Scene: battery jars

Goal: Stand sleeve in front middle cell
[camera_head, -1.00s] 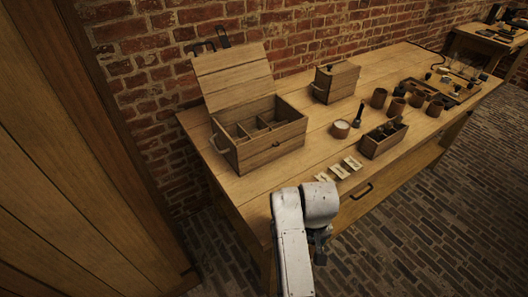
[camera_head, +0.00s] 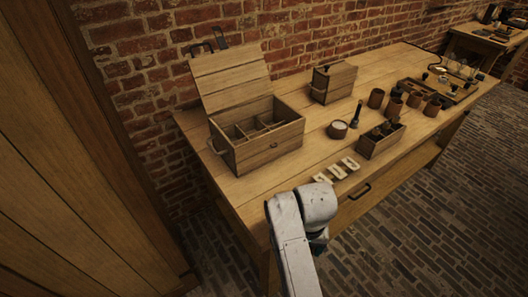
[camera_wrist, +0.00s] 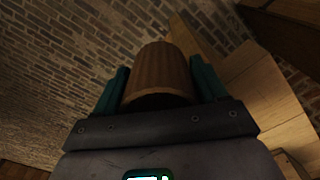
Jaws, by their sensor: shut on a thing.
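A brown, ribbed sleeve (camera_wrist: 158,75) is held between the two green fingers of my gripper (camera_wrist: 160,68) in the wrist view. The head view shows my arm at the bench's front edge, with the gripper mostly hidden behind it and the sleeve not visible. The open wooden box (camera_head: 262,153) stands on the left of the bench, its lid (camera_head: 232,80) raised at the back. Thin dividers (camera_head: 262,124) split its inside into cells. The front wall hides the floors of the front cells. My gripper is in front of the box and to its right, well apart from it.
On the bench (camera_head: 310,150) stand a closed wooden box (camera_head: 333,84), a small crate (camera_head: 378,146), a round pot (camera_head: 338,130), a dark upright tool (camera_head: 356,115) and several brown cups (camera_head: 376,98). Pale cards (camera_head: 337,171) lie near the front edge. A tray (camera_head: 455,92) is at the right.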

